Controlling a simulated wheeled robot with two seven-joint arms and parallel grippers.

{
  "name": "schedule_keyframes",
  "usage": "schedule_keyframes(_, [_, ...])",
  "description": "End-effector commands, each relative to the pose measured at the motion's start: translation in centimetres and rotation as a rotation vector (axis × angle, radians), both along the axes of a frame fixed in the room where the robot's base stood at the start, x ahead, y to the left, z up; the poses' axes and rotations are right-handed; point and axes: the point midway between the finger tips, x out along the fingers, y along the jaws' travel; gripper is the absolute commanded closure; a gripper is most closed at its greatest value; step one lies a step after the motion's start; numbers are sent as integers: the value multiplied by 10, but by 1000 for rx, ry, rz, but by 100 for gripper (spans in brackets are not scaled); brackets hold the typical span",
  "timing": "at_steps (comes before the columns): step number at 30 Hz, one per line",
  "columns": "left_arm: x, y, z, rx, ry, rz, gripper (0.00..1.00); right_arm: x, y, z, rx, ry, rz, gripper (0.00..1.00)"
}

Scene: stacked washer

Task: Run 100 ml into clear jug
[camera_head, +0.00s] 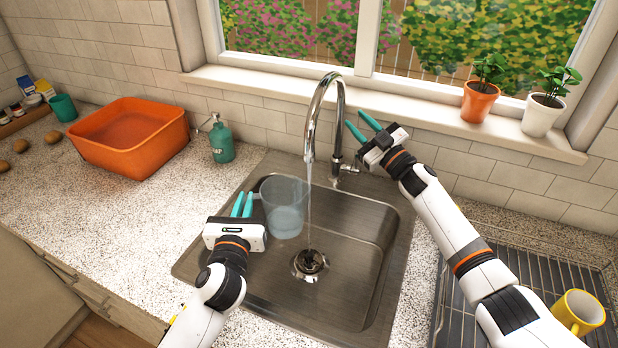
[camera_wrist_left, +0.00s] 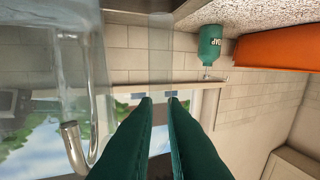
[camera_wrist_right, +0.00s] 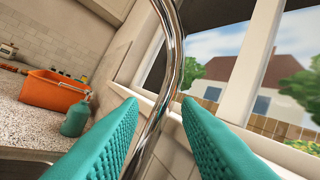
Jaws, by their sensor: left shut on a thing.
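The clear jug (camera_head: 286,212) is held upright over the left part of the sink, with some water showing in its lower part. My left gripper (camera_head: 243,204) is shut on the jug's handle; the clear handle (camera_wrist_left: 160,55) shows at the fingertips in the left wrist view. The chrome tap (camera_head: 338,120) is running. Its thin stream (camera_head: 309,215) falls past the jug's right side to the drain (camera_head: 310,263). The tap's side lever (camera_head: 350,169) is below my right gripper (camera_head: 356,120). That gripper is open and empty; the tap's neck (camera_wrist_right: 168,75) crosses its wrist view.
A teal soap bottle (camera_head: 221,142) and an orange basin (camera_head: 130,138) stand left of the sink (camera_head: 360,285). Two potted plants (camera_head: 481,100) are on the sill. A yellow mug (camera_head: 578,312) is on the drying rack (camera_head: 455,300) at right.

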Motion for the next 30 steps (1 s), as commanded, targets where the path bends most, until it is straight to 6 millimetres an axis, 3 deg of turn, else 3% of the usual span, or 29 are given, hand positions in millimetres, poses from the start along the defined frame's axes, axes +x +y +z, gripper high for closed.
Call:
schedule_keyframes(3, [0,0,1,-1,-2,0,100,0,0,0,0,0,0,70])
schedule_keyframes(9, [1,0,1,0,-1,0,100,-1,4,-4,-52,-24,-32,100])
schedule_keyframes(11, [1,0,1,-1,-2,0,100,-2,8,-8,-107,-49,-66,100])
schedule_keyframes(17, [1,-1,1,-1,-2,0,100,-9,27,-29,-452,-183,-256,100])
schedule_keyframes(30, [1,-1,1,-1,-3,0,100,-48,50,-67,-1444,-434,-586,100])
